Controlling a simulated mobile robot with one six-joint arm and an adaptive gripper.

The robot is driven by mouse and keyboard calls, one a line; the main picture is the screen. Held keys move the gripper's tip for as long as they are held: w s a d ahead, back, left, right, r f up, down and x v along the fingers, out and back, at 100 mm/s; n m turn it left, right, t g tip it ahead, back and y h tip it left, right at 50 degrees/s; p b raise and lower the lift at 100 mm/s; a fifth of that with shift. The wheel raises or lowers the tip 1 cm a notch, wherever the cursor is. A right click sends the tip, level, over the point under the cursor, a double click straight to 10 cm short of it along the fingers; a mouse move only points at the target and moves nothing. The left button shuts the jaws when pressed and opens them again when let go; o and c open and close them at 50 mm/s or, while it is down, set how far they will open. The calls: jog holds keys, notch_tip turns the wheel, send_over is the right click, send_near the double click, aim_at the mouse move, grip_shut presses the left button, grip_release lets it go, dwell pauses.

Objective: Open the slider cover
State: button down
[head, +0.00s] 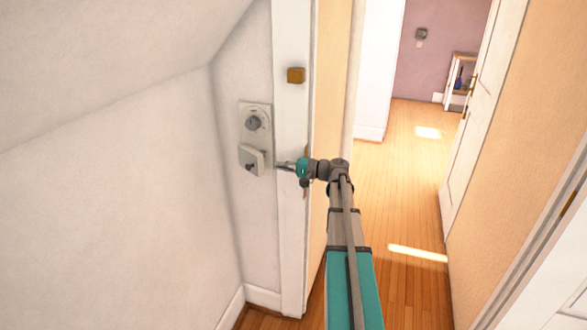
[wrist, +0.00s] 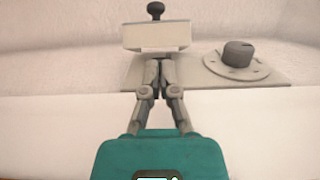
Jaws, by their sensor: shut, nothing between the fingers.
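A pale plate (head: 243,138) is mounted on the white wall left of the door frame. A box-like slider cover (head: 245,156) with a small dark knob (head: 251,167) sits on its lower part. In the wrist view the cover (wrist: 157,37) stands out from the plate (wrist: 275,75), its dark knob (wrist: 156,9) at the top. My gripper (head: 277,165) is shut and empty, just right of the cover. Its fingertips (wrist: 158,64) point at the cover's near edge in the wrist view. I cannot tell whether they touch it.
A round dial (head: 253,122) is on the same plate above the cover; it also shows in the wrist view (wrist: 237,53). A white door frame (head: 292,130) with a brass piece (head: 296,75) stands beside my gripper. A sloped ceiling is at left. Open wooden floor (head: 405,190) lies right.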

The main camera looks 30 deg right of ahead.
aim_at(263, 164)
jog(key=x, duration=0.8)
jog(key=shift+w+a, duration=0.15)
jog(key=shift+a, duration=0.05)
